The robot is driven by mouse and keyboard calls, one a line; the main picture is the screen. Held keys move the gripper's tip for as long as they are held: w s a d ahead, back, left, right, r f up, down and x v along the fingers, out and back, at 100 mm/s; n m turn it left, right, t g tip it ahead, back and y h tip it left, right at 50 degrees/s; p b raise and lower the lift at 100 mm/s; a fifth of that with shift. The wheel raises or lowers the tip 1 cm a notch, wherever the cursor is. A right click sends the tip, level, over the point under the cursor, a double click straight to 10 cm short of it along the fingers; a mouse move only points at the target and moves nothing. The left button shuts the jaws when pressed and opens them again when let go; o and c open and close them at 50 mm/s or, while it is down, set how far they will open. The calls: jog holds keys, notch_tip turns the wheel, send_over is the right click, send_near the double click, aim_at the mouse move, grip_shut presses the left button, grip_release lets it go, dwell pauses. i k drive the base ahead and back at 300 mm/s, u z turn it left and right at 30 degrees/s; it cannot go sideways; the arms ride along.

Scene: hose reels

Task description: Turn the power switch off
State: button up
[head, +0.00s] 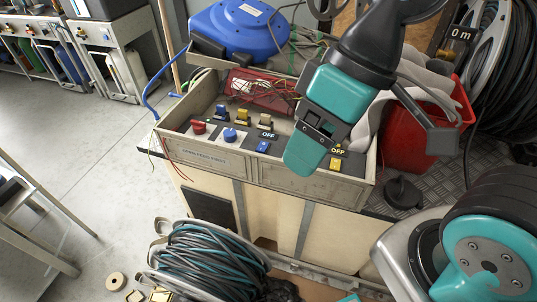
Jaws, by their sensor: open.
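A shallow beige control panel (225,155) with several switches stands in the middle of the head view. A red switch (198,126) and a blue round knob (229,134) are on its left part. A blue switch (262,147) sits below one OFF label, and a yellow switch (335,164) sits below another OFF label at the right. I cannot tell which is the power switch. My gripper (371,150) is open and empty, over the right end of the panel. Its teal finger partly hides the panel between the two OFF labels. Contact with the panel cannot be told.
A blue reel (238,28) and a red tray of wires (262,90) lie behind the panel. A red bucket (410,145) stands to the right, near a black knob (403,192). A hose reel (205,258) lies in front. Grey floor (85,140) is open at left.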

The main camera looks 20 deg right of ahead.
aim_at(199, 126)
jog(key=z, duration=0.05)
jog(key=k, duration=0.5)
jog(key=u, duration=2.7)
jog(key=i, duration=1.95)
jog(key=z, duration=2.75)
jog(key=i, duration=0.5)
jog(key=u, duration=0.05)
